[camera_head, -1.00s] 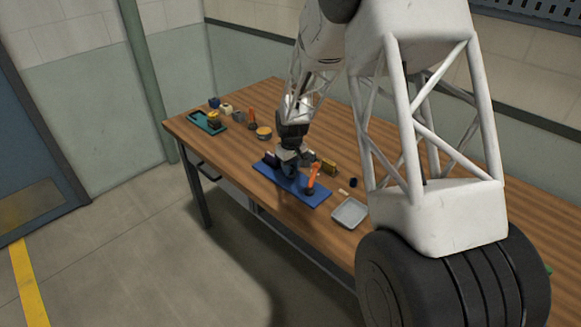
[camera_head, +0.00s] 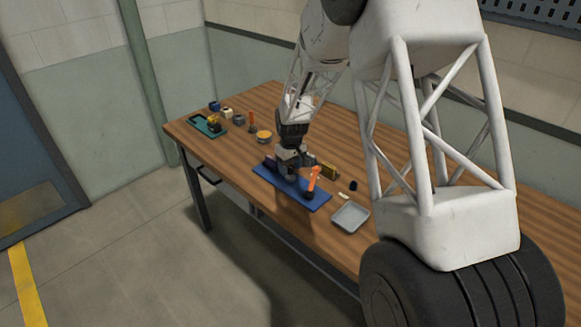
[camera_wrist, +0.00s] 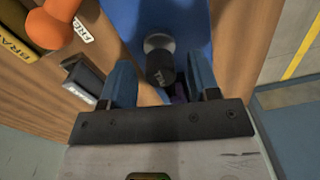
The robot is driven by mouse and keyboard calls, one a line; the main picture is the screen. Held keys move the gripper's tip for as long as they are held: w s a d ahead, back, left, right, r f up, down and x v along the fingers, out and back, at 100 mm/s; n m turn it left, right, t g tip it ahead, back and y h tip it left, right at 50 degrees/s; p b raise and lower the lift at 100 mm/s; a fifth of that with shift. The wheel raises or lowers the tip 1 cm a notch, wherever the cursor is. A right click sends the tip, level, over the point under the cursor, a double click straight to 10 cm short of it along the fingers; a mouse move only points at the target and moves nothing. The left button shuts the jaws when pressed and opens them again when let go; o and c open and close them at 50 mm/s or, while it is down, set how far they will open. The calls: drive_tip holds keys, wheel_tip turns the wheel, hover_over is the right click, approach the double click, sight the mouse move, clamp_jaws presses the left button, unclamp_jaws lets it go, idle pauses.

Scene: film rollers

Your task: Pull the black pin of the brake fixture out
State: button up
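The black pin (camera_wrist: 160,68), with pale lettering on its end, stands by a silver round collar (camera_wrist: 158,42) over the blue base plate (camera_wrist: 205,12) of the brake fixture. The plate also shows in the head view (camera_head: 262,175) on the table, with an orange lever (camera_head: 313,180) at its right end. My gripper (camera_wrist: 160,78) is open, with one blue finger on each side of the pin and gaps showing on both sides. In the head view my gripper (camera_head: 290,170) is low over the plate and hides the pin.
A grey tray (camera_head: 350,217) lies right of the plate. A yellow block (camera_head: 327,171) and a small black piece (camera_head: 353,186) are behind it. Bare table lies between the bowl and the plate.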

sight(292, 167)
drive_tip(key=shift+r, duration=3.95)
drive_tip(key=shift+s+d+r, duration=0.25)
drive_tip(key=shift+r, duration=0.05)
drive_tip(key=s+d+r+m+t, duration=0.1)
drive_tip(key=s+d+r, duration=0.2)
drive_tip(key=s+r, duration=0.35)
drive_tip(key=s+d+r+m, duration=0.2)
drive_tip(key=s+d+r, duration=0.25)
drive_tip(key=s, duration=0.35)
drive_tip(key=s+d+r+m+t, duration=0.1)
drive_tip(key=s+d+r, duration=0.2)
drive_tip(key=s+r, duration=0.4)
drive_tip(key=s+d+m, duration=0.1)
drive_tip(key=s+d, duration=0.1)
drive_tip(key=s, duration=1.1)
drive_tip(key=s+d+m, duration=0.2)
drive_tip(key=s+d, duration=0.1)
drive_tip(key=s, duration=0.9)
drive_tip(key=shift+s+d+t, duration=0.3)
drive_tip(key=shift+s+t, duration=0.1)
